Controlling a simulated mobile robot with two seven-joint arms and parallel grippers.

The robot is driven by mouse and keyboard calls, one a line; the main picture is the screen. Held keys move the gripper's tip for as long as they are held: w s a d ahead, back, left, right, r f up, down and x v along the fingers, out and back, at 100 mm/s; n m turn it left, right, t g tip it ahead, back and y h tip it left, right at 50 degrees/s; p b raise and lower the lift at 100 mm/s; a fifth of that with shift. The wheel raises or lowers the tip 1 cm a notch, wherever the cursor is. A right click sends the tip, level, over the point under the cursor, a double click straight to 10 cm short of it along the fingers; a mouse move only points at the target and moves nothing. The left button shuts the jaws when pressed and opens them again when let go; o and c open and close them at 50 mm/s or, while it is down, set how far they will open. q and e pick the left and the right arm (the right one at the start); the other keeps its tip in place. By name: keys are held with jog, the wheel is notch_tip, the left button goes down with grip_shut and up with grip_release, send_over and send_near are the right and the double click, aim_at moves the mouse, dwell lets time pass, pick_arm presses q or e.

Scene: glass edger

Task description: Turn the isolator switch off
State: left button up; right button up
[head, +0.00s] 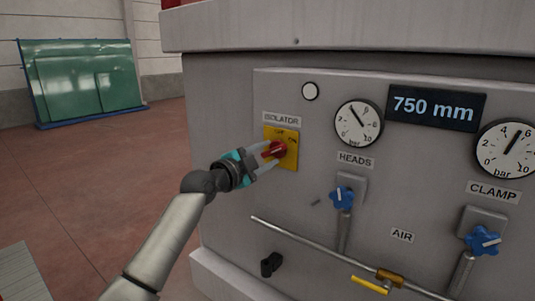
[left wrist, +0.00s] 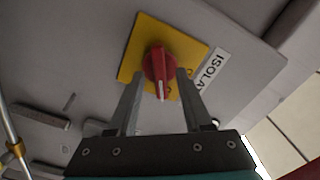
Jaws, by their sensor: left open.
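The isolator switch is a red rotary knob (head: 278,149) on a yellow plate (head: 290,160), below the ISOLATOR label (head: 281,119) on the grey machine panel. In the head view, the marks OFF and ON show on the plate, partly small and blurred. My left gripper (head: 268,154) is at the knob, with its fingers pointing at the panel. In the left wrist view the red knob (left wrist: 158,64) stands between the tips of my open left gripper (left wrist: 159,78), one finger on each side. I cannot tell whether either finger touches it. My right gripper is not in view.
Right of the switch are the HEADS gauge (head: 358,123), a blue HEADS knob (head: 342,198), a 750 mm display (head: 436,108) and a blue CLAMP knob (head: 482,240). A pipe (head: 320,250) with a yellow lever (head: 369,285) runs below. Open floor lies left.

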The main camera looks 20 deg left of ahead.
pick_arm(q)
jog(key=shift+w+d, duration=0.15)
jog(key=shift+w, duration=0.1)
grip_shut()
dwell(0.3)
